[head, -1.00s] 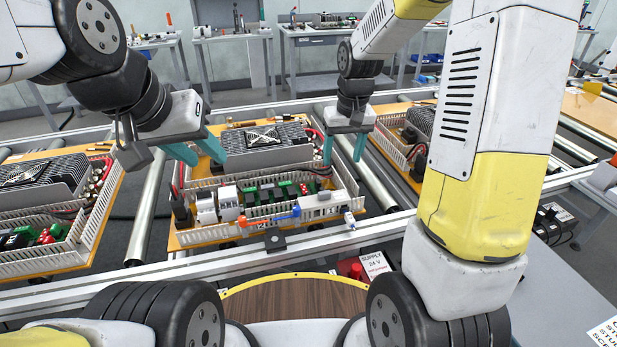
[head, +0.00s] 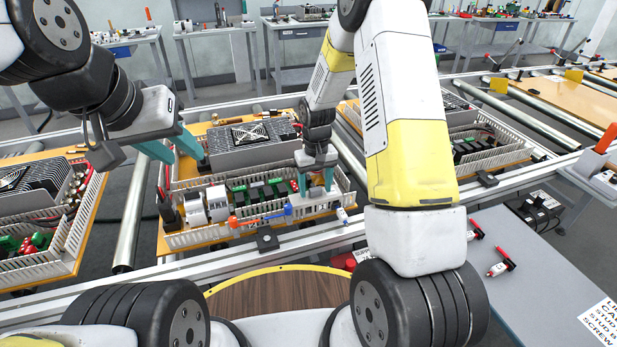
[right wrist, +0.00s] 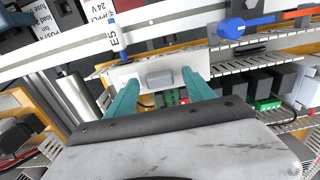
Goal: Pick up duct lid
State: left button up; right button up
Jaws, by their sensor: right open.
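A short pale plate with a raised grey block on its middle, which looks like the duct lid (right wrist: 140,70), lies at the front right of the centre board's wiring duct. It also shows in the head view (head: 318,209), partly covered by my right gripper. My right gripper (head: 315,187) is open, pointing down, just over the lid. In the right wrist view its two teal fingers stand either side of the grey block; I cannot tell whether they touch it. My left gripper (head: 180,150) is open and empty over the left side of the centre board.
A large grey finned unit (head: 250,142) stands at the board's back. Another fitted board (head: 45,215) is at left. The grey table (head: 530,255) at right has free room.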

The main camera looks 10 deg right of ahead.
aim_at(315, 188)
jog(key=shift+f, duration=0.25)
jog(key=c, duration=1.3)
jog(key=shift+r, duration=0.15)
notch_tip(315, 188, up, 10)
jog(key=shift+f, duration=0.1)
jog(key=shift+r, duration=2.1)
